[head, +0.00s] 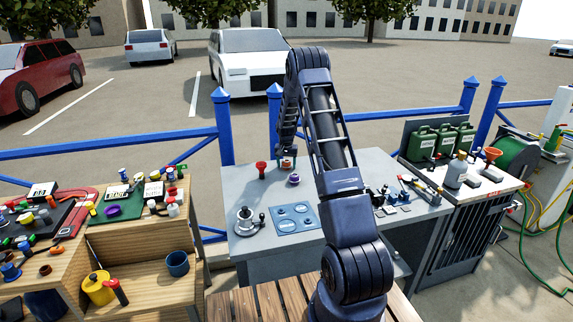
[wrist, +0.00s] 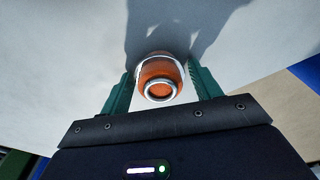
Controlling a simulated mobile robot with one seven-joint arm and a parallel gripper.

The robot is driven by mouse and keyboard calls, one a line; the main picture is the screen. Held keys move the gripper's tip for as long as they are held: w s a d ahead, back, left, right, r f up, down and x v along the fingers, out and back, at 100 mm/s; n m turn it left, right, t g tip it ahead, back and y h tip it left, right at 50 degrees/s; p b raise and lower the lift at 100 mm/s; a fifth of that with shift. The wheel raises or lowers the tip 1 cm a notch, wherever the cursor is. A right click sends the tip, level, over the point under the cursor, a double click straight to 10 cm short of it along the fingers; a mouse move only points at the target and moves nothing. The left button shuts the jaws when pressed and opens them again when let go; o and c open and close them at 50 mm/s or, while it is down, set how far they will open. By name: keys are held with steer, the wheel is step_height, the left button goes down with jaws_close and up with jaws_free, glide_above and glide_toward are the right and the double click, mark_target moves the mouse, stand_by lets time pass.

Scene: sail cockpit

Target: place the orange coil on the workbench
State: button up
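The orange coil (wrist: 150,69) is a small orange spool with pale rims and a hollow end, seen in the wrist view between the two green fingers of my gripper (wrist: 159,74). The fingers lie against its sides, with little or no gap. In the head view my gripper (head: 287,148) is low over the back of the grey workbench (head: 345,160), and the orange coil (head: 287,164) shows just below it. Whether the coil touches the bench top is hard to tell. My arm hides part of the bench.
A red funnel-shaped piece (head: 261,168) and a purple spool (head: 293,179) stand close to the coil. A blue plate (head: 294,218) and a round grey device (head: 248,222) lie nearer. A blue railing (head: 110,145) runs behind. Green cans (head: 443,142) stand at right.

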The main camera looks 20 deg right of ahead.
mark_target(286, 162)
steer(key=shift+o, duration=0.6)
step_height(286, 162, up, 12)
steer(key=s, duration=0.1)
steer(key=s+a+r+n+t, duration=0.2)
steer(key=s+a+r, duration=0.1)
steer(key=s+r, duration=2.05)
steer(key=s+a+n, duration=0.1)
steer(key=s, duration=1.4)
steer(key=s+a+f+n+t, duration=0.1)
steer(key=s, duration=1.5)
steer(key=shift+s+a+f+n+y, duration=0.25)
steer(key=shift+s+n+y, duration=0.05)
